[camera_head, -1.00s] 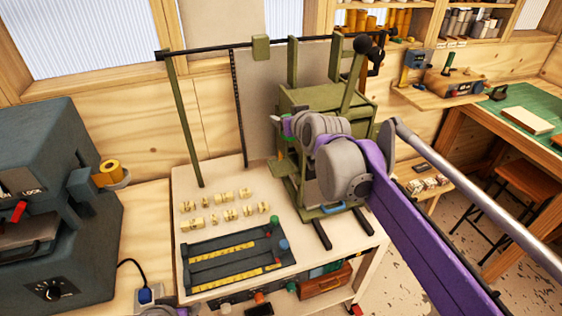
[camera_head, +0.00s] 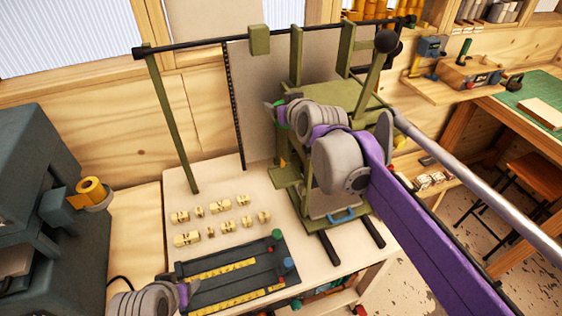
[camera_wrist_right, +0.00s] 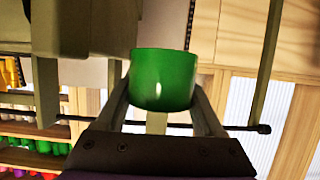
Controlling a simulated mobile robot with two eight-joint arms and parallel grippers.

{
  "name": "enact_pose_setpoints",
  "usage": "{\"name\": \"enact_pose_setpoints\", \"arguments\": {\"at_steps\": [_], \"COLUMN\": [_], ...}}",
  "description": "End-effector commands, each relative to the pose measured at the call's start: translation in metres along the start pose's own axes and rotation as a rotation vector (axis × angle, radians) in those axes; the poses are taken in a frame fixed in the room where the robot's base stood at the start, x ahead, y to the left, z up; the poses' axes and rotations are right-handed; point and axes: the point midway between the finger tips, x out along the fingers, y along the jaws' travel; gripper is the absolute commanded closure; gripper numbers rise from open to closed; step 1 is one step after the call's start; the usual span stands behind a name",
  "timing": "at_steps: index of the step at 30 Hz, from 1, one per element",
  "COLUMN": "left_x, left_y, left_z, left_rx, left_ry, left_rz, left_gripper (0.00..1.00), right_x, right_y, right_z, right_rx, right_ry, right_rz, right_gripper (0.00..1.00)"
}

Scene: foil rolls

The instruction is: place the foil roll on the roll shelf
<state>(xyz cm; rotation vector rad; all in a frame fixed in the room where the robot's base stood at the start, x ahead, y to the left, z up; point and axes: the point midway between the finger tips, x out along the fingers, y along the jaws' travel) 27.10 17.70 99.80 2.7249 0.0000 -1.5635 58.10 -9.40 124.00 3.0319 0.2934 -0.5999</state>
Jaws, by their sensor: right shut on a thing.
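A green foil roll (camera_wrist_right: 163,80) fills the middle of the right wrist view, between the two fingers of my right gripper (camera_wrist_right: 165,105), which is shut on it. In the head view only a small green part of the roll (camera_head: 281,117) shows beside my right gripper (camera_head: 272,112), in front of the olive press; the wrist hides the rest. The roll shelf (camera_head: 488,22) is at the upper right, partly cut off, with tan and brown rolls on it. A rack with coloured rolls shows at the left of the right wrist view. My left gripper (camera_head: 190,293) is low at left; its fingers are unclear.
An olive press (camera_head: 345,100) stands on the pale table (camera_head: 225,255), with an upright post and black crossbar to its left. Small yellow type blocks and a dark tray (camera_head: 230,275) lie in front. A dark machine (camera_head: 45,180) with a yellow roll stands at left.

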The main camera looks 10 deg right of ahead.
Motion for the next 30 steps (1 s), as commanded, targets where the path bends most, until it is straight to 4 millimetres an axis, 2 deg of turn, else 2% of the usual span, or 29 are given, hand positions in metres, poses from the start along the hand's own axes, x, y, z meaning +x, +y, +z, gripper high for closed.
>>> {"name": "enact_pose_setpoints", "arguments": {"at_steps": [3, 15, 18, 23, 30], "left_x": [0.003, 0.011, 0.012, 0.013, 0.016], "left_y": [0.000, 0.000, 0.000, 0.000, 0.000], "left_z": [0.004, 0.017, 0.019, 0.020, 0.025], "left_rx": [0.000, 0.000, 0.000, 0.000, 0.000], "left_ry": [-0.005, -0.018, -0.020, -0.021, -0.026], "left_rz": [0.000, 0.000, 0.000, 0.000, 0.000], "left_gripper": [0.38, 0.38, 0.38, 0.38, 0.38], "right_x": [0.013, 0.053, 0.058, 0.063, 0.074], "right_y": [0.000, 0.000, 0.000, 0.000, 0.001], "right_z": [0.032, 0.126, 0.139, 0.149, 0.178], "right_rx": [0.000, 0.000, 0.000, 0.000, 0.000], "right_ry": [-0.001, -0.001, 0.000, 0.000, 0.000], "right_rz": [0.000, 0.000, 0.000, 0.000, 0.001], "right_gripper": [0.91, 0.91, 0.91, 0.91, 0.91]}}
